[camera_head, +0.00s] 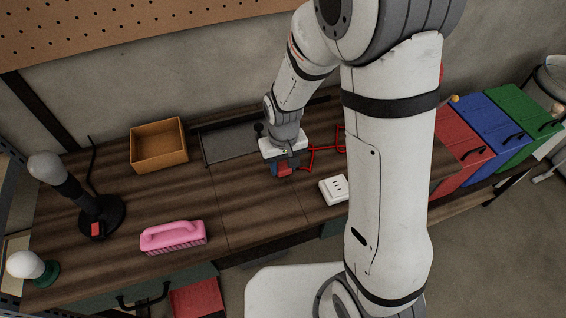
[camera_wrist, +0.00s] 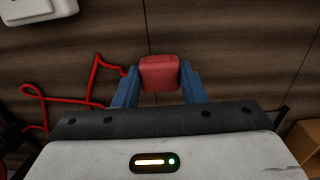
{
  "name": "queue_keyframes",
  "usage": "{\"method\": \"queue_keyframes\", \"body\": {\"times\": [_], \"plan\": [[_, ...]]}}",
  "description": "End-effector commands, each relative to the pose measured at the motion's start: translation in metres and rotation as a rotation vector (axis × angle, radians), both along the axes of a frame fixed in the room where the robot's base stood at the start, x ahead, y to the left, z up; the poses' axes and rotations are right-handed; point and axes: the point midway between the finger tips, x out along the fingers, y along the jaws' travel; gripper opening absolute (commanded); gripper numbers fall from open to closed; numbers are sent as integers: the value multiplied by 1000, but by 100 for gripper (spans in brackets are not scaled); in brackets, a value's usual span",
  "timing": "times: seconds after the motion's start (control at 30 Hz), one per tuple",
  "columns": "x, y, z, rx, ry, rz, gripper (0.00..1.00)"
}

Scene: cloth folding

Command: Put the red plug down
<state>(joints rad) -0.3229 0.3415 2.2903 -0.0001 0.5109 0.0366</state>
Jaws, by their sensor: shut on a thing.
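The red plug (camera_wrist: 160,74) is held between the two blue fingers of my gripper (camera_wrist: 158,88) in the wrist view. In the head view the red plug (camera_head: 284,170) shows at the fingertips of my gripper (camera_head: 283,168), over the middle of the wooden table (camera_head: 250,205). A red cord (camera_wrist: 62,101) runs from the plug to the left in the wrist view. Whether the plug touches the table top is hard to tell. My arm hides part of the cord in the head view.
A white socket block (camera_head: 334,189) sits right of the plug. A dark tray (camera_head: 228,143) and an open wooden box (camera_head: 158,146) stand behind. A pink brush (camera_head: 172,237), a black stand (camera_head: 100,213) and a bulb (camera_head: 27,265) are at left. The table between brush and socket is clear.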

Motion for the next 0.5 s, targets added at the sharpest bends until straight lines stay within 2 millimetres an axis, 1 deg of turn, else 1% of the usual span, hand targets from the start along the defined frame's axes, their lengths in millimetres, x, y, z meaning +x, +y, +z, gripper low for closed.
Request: {"method": "queue_keyframes", "body": {"times": [0.17,0.5], "plan": [[0,-1,0,0,-1,-1,1],[1,-1,-10,0,-1,-2,1]]}}
